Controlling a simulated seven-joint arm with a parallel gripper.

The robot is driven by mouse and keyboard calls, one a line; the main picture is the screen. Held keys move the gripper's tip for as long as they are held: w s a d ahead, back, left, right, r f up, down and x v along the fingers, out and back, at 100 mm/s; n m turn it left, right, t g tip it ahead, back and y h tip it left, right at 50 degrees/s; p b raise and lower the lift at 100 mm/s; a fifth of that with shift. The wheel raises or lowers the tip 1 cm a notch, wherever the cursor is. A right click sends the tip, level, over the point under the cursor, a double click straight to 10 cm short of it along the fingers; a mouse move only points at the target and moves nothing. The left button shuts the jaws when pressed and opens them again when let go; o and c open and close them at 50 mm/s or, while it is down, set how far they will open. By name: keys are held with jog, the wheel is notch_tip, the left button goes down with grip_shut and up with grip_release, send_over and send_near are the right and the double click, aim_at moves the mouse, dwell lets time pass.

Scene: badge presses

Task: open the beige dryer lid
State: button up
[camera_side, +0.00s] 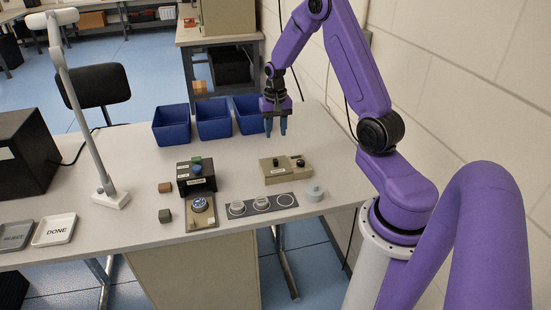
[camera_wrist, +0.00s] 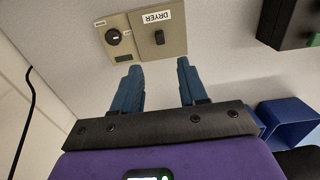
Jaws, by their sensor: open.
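The beige dryer (camera_side: 287,172) is a low box on the white table, right of the black press. Its lid (camera_wrist: 172,42) carries the DRYER label and a small black handle (camera_wrist: 159,38); the lid lies flat and looks shut. Beside the lid is a panel with a black dial (camera_wrist: 113,36). My gripper (camera_side: 276,132) hangs above the table behind the dryer, fingers down, open and empty. In the wrist view its two blue fingers (camera_wrist: 158,68) are spread apart, with the handle ahead between them. They appear apart from the dryer.
Three blue bins (camera_side: 214,119) stand at the back, left of my gripper. A black press (camera_side: 196,176) stands left of the dryer. A dark strip with ring marks (camera_side: 262,205) and a grey round piece (camera_side: 314,193) lie in front. A wall runs along the right.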

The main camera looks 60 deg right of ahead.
aim_at(275, 160)
notch_tip(275, 160, down, 12)
jog(key=shift+r, duration=0.1)
dwell(0.4)
